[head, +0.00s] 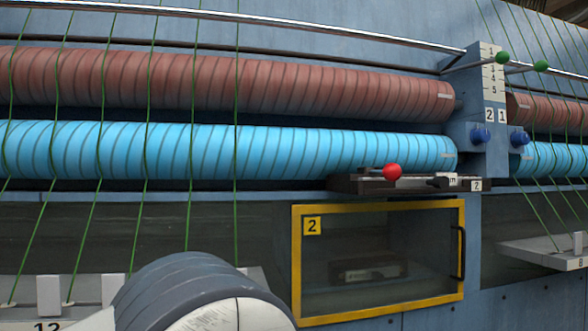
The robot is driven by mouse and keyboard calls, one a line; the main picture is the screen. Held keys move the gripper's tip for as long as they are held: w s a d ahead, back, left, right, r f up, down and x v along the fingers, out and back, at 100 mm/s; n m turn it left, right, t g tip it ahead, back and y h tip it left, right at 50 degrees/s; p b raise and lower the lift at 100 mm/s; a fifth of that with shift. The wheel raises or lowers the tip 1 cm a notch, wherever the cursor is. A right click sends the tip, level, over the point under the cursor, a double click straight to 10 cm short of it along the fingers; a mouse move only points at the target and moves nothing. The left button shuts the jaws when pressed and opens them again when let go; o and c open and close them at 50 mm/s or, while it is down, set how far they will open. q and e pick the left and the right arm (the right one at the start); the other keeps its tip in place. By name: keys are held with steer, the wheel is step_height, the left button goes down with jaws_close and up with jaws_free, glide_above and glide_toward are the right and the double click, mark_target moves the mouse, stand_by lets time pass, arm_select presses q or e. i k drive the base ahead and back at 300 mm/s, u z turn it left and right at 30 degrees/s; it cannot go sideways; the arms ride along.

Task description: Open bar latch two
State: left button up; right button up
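The bar latch marked 2 (355,185) is a dark, low bar assembly under the right end of the blue roller in the head view. A red ball knob (392,171) stands at its front middle. A small white plate with a 2 (476,185) sits at its right end. I cannot tell from this view whether the latch is open or shut. Neither of my grippers is in view.
Below the latch is a yellow-framed window marked 2 (378,204) with a black handle at its right edge. A blue roller (215,150) and a brown roller (230,82) run above. Green threads (236,200) hang at the left. Green-tipped levers (502,57) and blue knobs (480,136) are at the right.

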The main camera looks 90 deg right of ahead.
mark_target(391, 172)
steer(key=z, duration=2.9)
steer(key=i, duration=0.45)
steer(key=u, duration=0.1)
steer(key=k, duration=0.55)
steer(key=u, duration=0.3)
